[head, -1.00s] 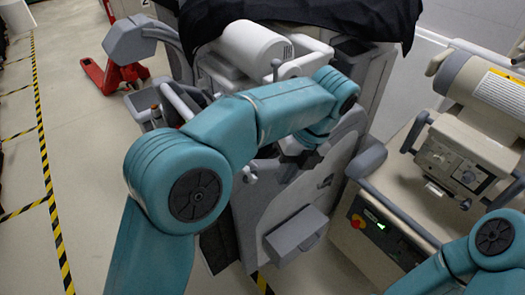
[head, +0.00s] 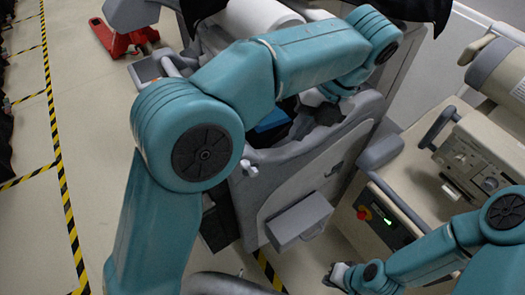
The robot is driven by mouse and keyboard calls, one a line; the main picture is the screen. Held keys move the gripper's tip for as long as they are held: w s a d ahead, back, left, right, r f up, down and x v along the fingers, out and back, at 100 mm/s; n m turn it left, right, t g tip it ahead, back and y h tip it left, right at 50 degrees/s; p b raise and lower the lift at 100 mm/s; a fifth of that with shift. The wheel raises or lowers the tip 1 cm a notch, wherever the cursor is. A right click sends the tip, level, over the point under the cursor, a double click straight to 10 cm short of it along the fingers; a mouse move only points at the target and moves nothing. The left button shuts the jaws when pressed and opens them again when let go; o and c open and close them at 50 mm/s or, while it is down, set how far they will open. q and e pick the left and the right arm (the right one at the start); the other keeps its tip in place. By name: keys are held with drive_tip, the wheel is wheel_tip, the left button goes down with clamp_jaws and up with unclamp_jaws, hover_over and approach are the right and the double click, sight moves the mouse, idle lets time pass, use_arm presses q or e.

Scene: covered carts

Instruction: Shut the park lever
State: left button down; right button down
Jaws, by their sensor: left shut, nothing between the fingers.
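A small pale lever-like knob (head: 249,169) sticks out at the left edge of the grey covered cart (head: 325,180); I cannot tell whether it is the park lever, or its position. My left arm crosses over the cart and hides much of its top. My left gripper (head: 326,112) points down at the cart's upper part, beside a blue part (head: 272,121). It is shut and empty, and apart from the pale knob. My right gripper (head: 337,274) is low at the bottom, away from the knob; its fingers are too small to read.
A beige cart (head: 400,205) with a grey handle, red button and green display stands at the right. A grey box (head: 299,221) juts from the grey cart's front. A red pallet jack (head: 122,38) stands at the back left.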

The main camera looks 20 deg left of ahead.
use_arm(q)
hover_over(252, 171)
drive_tip(key=d, duration=0.2)
drive_tip(key=f, duration=0.6)
drive_tip(key=f+b, duration=0.1)
drive_tip(key=f, duration=0.2)
drive_tip(key=shift+w+f, duration=0.25)
drive_tip(key=shift+w, duration=0.15)
drive_tip(key=shift+s, duration=0.1)
